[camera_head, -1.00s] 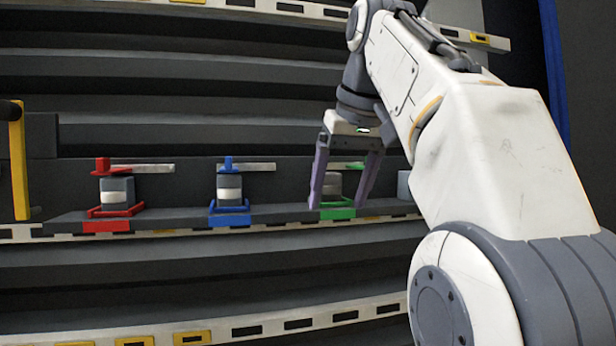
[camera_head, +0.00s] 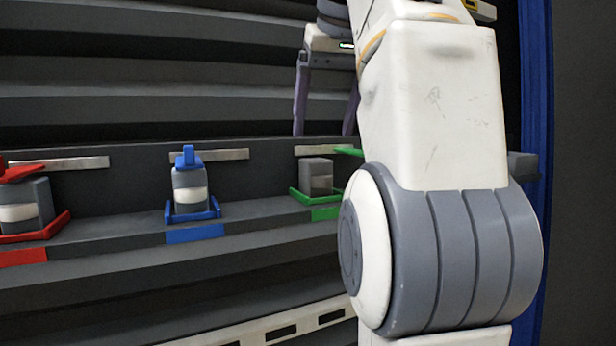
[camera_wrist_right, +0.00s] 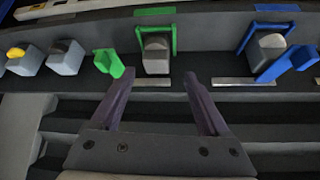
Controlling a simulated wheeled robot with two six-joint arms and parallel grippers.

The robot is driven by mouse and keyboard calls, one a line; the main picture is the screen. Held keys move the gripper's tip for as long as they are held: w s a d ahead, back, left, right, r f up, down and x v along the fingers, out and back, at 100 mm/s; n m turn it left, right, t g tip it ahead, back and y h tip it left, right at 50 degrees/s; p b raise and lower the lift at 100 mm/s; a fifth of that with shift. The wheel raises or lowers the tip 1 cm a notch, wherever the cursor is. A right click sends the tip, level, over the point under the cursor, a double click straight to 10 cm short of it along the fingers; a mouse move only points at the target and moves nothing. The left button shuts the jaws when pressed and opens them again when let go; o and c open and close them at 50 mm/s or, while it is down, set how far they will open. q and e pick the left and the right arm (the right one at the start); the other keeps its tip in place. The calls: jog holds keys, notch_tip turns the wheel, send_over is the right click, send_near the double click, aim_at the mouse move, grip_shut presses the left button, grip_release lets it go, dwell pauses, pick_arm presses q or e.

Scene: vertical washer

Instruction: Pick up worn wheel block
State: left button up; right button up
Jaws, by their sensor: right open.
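A grey block with a dull grey wheel band (camera_head: 318,178) sits upright in the green holder (camera_head: 325,213). Its green clamp lever (camera_head: 349,152) is swung to the side, off the block's top. The same block shows in the right wrist view (camera_wrist_right: 156,58), beyond the fingers. My right gripper (camera_head: 323,130) is open and empty, above and behind the block, with its fingers apart from it; it also shows in the right wrist view (camera_wrist_right: 158,78). My arm hides the area right of the holder. My left gripper is out of view.
A blue holder (camera_head: 195,215) and a red holder (camera_head: 30,225) carry blocks with whiter bands, with levers over their tops. In the right wrist view, two loose grey blocks (camera_wrist_right: 66,57) (camera_wrist_right: 25,62) stand beside the green lever. A dark wall (camera_head: 120,190) backs the shelf.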

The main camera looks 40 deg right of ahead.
aim_at(320, 161)
jog(key=x, duration=0.3)
jog(key=shift+s+d+f, duration=0.1)
jog(key=shift+d, duration=0.2)
jog(key=shift+x, duration=3.2)
grip_shut()
jog(key=shift+s+r, duration=0.2)
jog(key=shift+r, duration=3.2)
jog(key=shift+r, duration=0.1)
